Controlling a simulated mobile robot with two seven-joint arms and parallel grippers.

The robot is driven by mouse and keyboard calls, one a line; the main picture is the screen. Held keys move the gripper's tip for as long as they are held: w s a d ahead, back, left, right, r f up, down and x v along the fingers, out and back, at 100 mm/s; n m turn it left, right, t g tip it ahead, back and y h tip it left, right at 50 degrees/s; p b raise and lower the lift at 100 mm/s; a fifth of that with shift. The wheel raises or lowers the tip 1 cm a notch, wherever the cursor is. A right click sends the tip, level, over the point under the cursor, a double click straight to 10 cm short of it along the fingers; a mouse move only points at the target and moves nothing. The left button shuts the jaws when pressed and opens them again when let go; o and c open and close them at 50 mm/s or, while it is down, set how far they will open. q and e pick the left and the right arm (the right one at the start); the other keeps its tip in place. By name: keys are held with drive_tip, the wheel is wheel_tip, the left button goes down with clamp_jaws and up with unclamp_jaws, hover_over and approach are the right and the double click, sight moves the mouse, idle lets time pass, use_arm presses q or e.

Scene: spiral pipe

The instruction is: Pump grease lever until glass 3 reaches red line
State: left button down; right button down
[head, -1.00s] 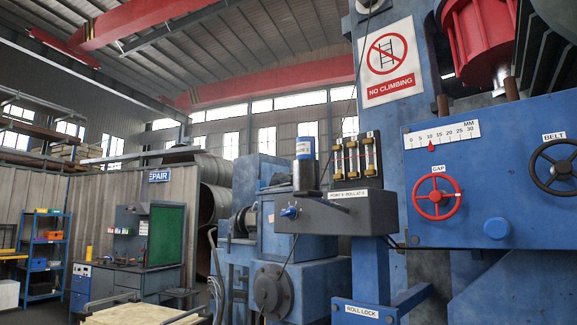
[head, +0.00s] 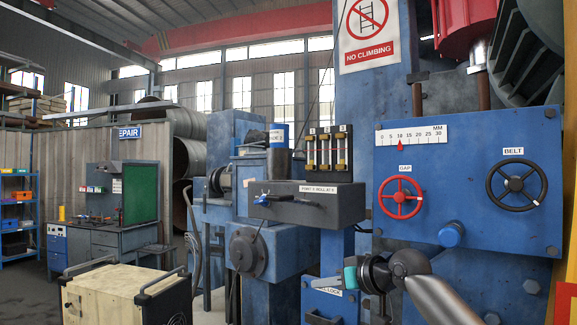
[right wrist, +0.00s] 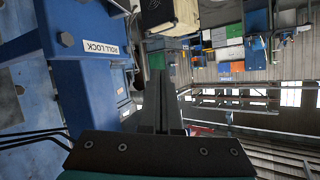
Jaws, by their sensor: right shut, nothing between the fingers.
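Three upright sight glasses (head: 326,151) with brass-coloured ends stand in a dark frame on a dark grey box (head: 307,205). My left gripper is out of view.
A blue panel (head: 470,150) at right carries a red GAP wheel (head: 400,198) and a black BELT wheel (head: 516,185). A ROLL LOCK label (right wrist: 101,47) shows near my right gripper. A pale-topped cart (head: 112,283) stands at lower left.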

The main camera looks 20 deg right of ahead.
drive_tip(key=s+a+r+n+y+p, duration=0.1)
drive_tip(key=s+r, duration=0.3)
drive_tip(key=r, duration=0.5)
drive_tip(key=s+a+r+n+y+p, duration=0.1)
drive_tip(key=s+r, duration=0.4)
drive_tip(key=r, duration=0.5)
drive_tip(key=s+a+r+n+y+p, duration=0.1)
drive_tip(key=s+a+r+n+p, duration=0.1)
drive_tip(key=s+r, duration=0.3)
wheel_tip(320, 180, up, 4)
drive_tip(key=shift+a+r+n+y, duration=0.2)
drive_tip(key=shift+r+n+y, duration=0.1)
drive_tip(key=shift+n, duration=0.3)
drive_tip(key=shift+p, duration=0.3)
drive_tip(key=p, duration=0.3)
hover_over(287, 195)
wheel_tip(287, 195, down, 2)
drive_tip(key=shift+f, duration=0.25)
drive_tip(key=shift+s+d+f, duration=0.1)
drive_tip(key=shift+f, duration=0.95)
drive_tip(key=shift+d+f, duration=0.1)
drive_tip(key=shift+f, duration=0.9)
